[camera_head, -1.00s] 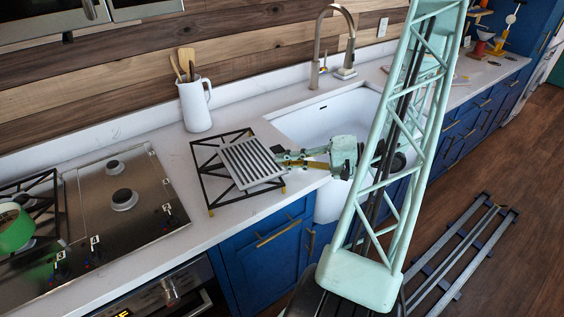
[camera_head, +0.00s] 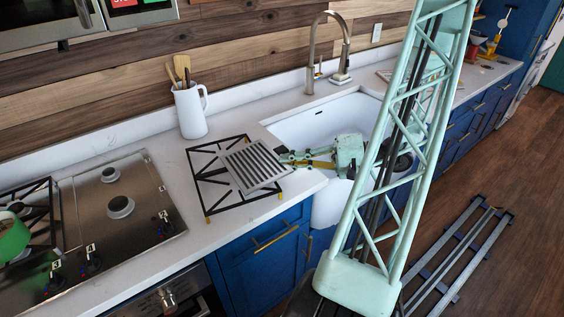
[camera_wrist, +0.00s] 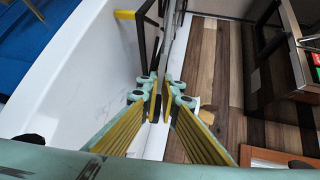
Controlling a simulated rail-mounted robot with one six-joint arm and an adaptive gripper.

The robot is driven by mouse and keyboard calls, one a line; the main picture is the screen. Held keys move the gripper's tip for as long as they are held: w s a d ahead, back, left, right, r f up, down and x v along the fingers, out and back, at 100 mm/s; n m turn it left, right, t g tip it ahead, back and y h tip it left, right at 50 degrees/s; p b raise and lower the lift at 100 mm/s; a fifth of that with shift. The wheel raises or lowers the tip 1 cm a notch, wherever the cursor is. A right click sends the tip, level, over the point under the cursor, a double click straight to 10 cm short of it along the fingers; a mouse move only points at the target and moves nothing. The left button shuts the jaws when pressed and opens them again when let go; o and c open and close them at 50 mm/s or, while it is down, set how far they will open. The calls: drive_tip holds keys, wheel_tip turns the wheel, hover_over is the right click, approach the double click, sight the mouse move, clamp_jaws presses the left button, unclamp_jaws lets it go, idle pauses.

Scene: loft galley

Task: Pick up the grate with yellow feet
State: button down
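The black grate with yellow feet (camera_head: 207,191) lies on the white counter between the cooktop and the sink. Its bars and a yellow foot (camera_wrist: 125,14) show in the wrist view. A grey slatted plate (camera_head: 254,166) is over its right part and hides some of its bars. My gripper (camera_head: 284,159) is at the plate's right edge. In the wrist view its yellow-padded fingers (camera_wrist: 156,98) close on the plate's thin edge (camera_wrist: 171,40). The size of the gap between plate and grate cannot be told.
The sink (camera_head: 325,130) is right of the grate, with a tall faucet (camera_head: 313,55) behind. A white utensil jug (camera_head: 190,112) stands behind the grate. The cooktop (camera_head: 118,205) is at left, with a green pan (camera_head: 13,238) on it. Counter is clear around the grate's left side.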

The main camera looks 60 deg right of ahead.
drive_tip(key=r+v, duration=0.2)
drive_tip(key=v, duration=1)
drive_tip(key=shift+w, duration=0.2)
drive_tip(key=shift+w, duration=0.1)
idle(0.8)
wheel_tip(320, 180, up, 2)
hover_over(264, 152)
drive_tip(key=shift+d+r, duration=0.1)
drive_tip(key=shift+r, duration=0.1)
drive_tip(key=w+a+r+m+h, duration=0.1)
drive_tip(key=w+a+r, duration=0.1)
drive_tip(key=w+a, duration=2.75)
drive_tip(key=a, duration=0.5)
drive_tip(key=w+a+h, duration=0.1)
drive_tip(key=w+a, duration=0.2)
drive_tip(key=a, duration=0.5)
drive_tip(key=shift+a+f+m+t, duration=0.3)
drive_tip(key=shift+f+t, duration=0.05)
drive_tip(key=shift+t, duration=0.05)
